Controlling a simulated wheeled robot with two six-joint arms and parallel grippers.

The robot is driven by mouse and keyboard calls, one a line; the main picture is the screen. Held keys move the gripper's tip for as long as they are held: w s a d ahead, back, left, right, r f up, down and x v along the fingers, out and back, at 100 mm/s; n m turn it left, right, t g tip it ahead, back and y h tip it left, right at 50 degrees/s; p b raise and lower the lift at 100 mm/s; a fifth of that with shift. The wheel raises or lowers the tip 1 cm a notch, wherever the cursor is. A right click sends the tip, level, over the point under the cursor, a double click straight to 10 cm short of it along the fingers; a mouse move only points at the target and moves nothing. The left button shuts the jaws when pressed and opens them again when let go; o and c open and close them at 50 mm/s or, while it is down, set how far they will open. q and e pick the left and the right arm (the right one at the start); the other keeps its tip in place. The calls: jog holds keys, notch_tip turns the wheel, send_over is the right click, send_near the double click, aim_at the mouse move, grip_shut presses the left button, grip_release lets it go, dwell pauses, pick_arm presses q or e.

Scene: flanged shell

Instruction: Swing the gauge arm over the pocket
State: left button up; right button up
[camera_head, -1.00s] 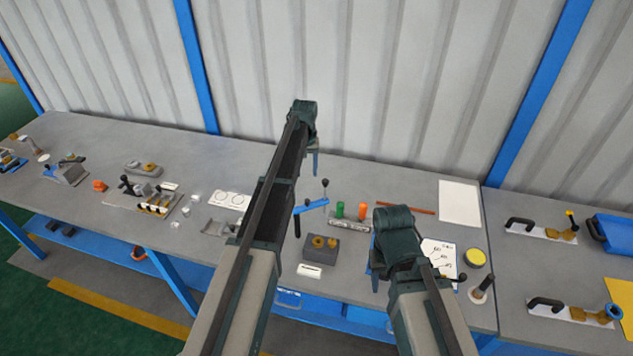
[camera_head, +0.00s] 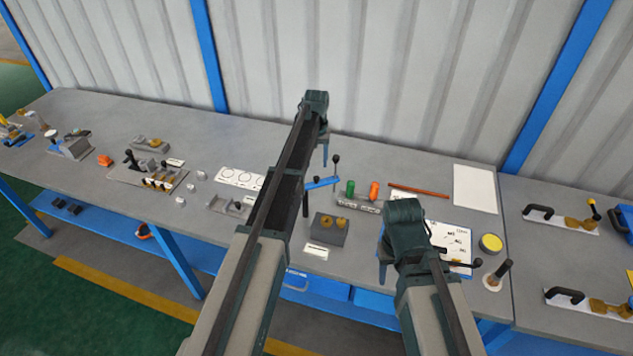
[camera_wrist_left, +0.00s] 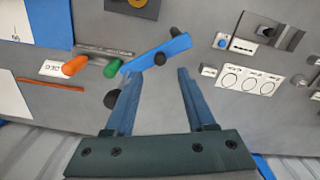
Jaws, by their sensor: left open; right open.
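The gauge arm is a blue bar (camera_head: 322,183) with a black knob standing at its right end and a dark upright handle or post at its left end. It also shows in the left wrist view (camera_wrist_left: 178,46), lying slantwise just beyond the fingertips. My left gripper (camera_head: 325,158) is open above and behind the bar in the head view. In the left wrist view its two blue fingers (camera_wrist_left: 157,74) are apart, with a black knob near the gap. My right gripper (camera_head: 382,245) is open, right of a grey block with brass pieces (camera_head: 329,229). I cannot make out the pocket.
A grey holder (camera_head: 358,205) with green and orange pegs stands right of the blue bar. A brown rod (camera_head: 419,193), a white sheet (camera_head: 475,188) and a yellow-topped round tin (camera_head: 491,243) lie further right. A white card with circles (camera_head: 240,178) lies left.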

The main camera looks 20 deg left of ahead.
aim_at(316, 177)
pick_arm(q)
notch_tip(316, 177, down, 6)
jog(key=b, duration=0.5)
jog(key=shift+f, duration=0.2)
jog(key=shift+c, duration=0.2)
grip_shut()
dwell(0.9)
